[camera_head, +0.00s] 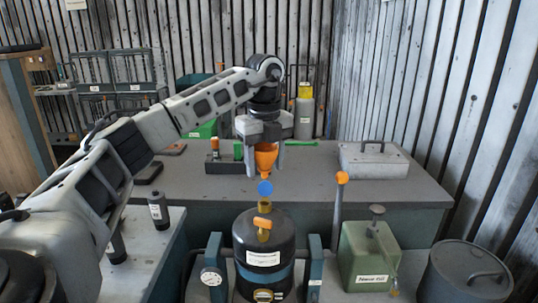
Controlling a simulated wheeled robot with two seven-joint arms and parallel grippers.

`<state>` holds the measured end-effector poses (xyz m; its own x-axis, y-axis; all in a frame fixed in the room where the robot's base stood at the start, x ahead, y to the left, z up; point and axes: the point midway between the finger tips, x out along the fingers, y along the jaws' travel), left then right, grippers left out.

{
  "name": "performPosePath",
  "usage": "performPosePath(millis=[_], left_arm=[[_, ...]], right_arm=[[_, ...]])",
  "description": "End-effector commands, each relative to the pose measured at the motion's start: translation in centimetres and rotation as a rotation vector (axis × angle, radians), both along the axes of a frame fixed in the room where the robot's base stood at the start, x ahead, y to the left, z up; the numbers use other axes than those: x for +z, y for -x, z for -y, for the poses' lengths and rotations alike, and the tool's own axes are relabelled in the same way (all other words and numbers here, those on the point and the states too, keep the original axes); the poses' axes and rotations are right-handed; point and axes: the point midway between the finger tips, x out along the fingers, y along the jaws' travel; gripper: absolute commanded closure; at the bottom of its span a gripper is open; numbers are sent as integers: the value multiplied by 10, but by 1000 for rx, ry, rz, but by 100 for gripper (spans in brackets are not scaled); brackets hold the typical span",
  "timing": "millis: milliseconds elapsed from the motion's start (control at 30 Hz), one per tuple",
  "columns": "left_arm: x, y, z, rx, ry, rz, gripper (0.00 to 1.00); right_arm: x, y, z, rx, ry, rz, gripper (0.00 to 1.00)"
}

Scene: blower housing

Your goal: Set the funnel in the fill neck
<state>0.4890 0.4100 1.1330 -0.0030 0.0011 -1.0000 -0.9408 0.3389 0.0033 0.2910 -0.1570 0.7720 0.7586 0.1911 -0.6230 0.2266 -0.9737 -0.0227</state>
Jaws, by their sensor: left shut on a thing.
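My left gripper (264,143) reaches in from the left and points down, shut on an orange funnel (265,158). The funnel is held roughly upright, its narrow end downward. Below it is a brass-coloured fill neck (265,204) at the back of a dark tank (263,250) with a white label. A round blue disc (265,188) shows between the funnel and the neck; I cannot tell what it is attached to. The funnel's tip appears above the neck and apart from it. My right gripper is not in view.
An orange-handled part (262,226) stands on the tank top. An orange-tipped lever (341,178), a green can (369,254) and a grey lidded drum (466,273) stand to the right. A grey box (374,160) sits on the rear bench (322,180). Dark bottles (158,210) stand at left.

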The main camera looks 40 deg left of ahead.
Motion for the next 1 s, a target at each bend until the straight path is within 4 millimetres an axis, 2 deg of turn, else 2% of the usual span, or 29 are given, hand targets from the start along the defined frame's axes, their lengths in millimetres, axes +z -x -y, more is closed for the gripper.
performPosePath(millis=[733,1000], left_arm=[[-61,1,0,-1,-1,-2,60],[-63,0,-1,-1,0,-1,60]], right_arm=[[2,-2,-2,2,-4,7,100],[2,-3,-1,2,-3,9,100]])
